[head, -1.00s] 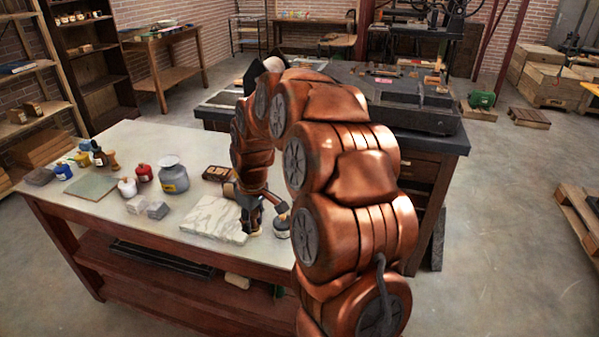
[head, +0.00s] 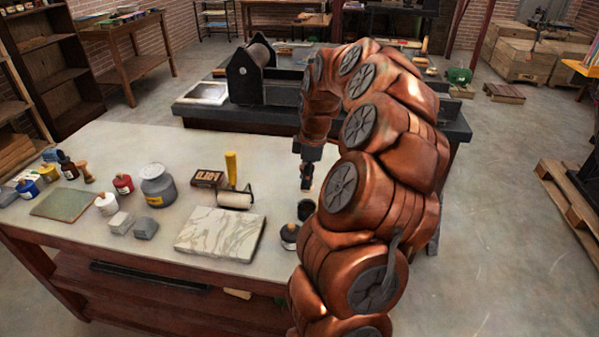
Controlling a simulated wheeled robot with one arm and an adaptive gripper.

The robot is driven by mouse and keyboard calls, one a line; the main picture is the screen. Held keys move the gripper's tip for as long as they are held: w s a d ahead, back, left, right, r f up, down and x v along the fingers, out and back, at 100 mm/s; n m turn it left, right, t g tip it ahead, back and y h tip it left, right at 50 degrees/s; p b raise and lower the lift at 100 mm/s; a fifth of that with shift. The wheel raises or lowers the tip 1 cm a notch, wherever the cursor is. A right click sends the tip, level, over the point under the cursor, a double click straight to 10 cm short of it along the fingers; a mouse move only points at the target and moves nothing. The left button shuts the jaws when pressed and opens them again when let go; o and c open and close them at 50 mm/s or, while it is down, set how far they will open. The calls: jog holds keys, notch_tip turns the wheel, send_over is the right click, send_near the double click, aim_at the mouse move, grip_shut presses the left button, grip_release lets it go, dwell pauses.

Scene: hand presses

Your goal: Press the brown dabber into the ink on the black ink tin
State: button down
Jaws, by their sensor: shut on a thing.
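My gripper (head: 307,184) points down over the right part of the pale table, behind the marble slab. Its fingers are shut on a small dark thing, taken to be the brown dabber, of which little can be made out. A dark round tin (head: 305,210), likely the black ink tin, stands just below and in front of the fingers in the picture. The gripper appears above it and apart from it. My arm hides the area to the right of the tin.
A dark labelled jar (head: 289,237) stands close to the tin. A marble slab (head: 221,232), a white roller (head: 235,199) with a yellow handle and a grey jar (head: 158,188) are to the left. A black press (head: 255,75) is behind.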

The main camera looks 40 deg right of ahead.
aim_at(306, 192)
jog(key=shift+f+b, duration=0.6)
jog(key=shift+f, duration=2.3)
jog(key=shift+s+f+b, duration=0.1)
jog(key=shift+f+b, duration=0.5)
jog(key=shift+f, duration=0.05)
dwell(0.9)
jog(key=shift+r, duration=0.15)
jog(key=shift+r+p, duration=0.8)
jog(key=shift+r, duration=2.65)
